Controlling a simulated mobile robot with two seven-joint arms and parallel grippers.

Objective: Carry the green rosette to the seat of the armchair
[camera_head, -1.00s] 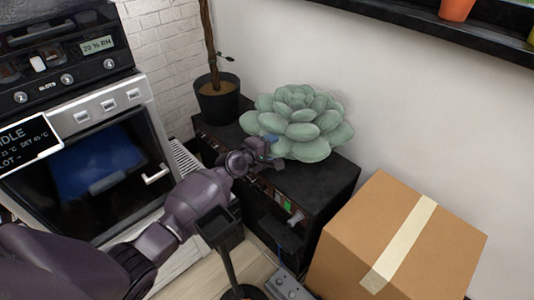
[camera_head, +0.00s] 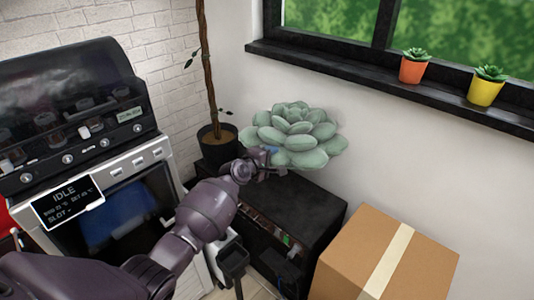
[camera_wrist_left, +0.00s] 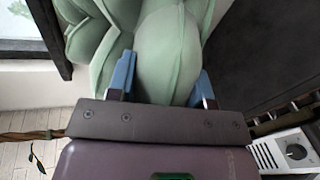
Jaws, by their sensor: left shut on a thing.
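The green rosette (camera_head: 300,134) is a large, pale green, succulent-shaped cushion with thick petals. In the head view it is held just above the black cabinet, near the wall. My left gripper (camera_head: 270,154) is shut on its near left edge. In the left wrist view the rosette (camera_wrist_left: 167,45) fills the top middle, with one petal between the blue fingers of the gripper (camera_wrist_left: 163,85). The armchair is not in view. My right gripper is not in view.
The black cabinet (camera_head: 302,202) stands below the rosette, with a potted plant (camera_head: 216,147) behind it. A cardboard box (camera_head: 375,265) is at the front right. A machine with a glass door (camera_head: 120,213) stands left. Small pots (camera_head: 414,68) line the windowsill.

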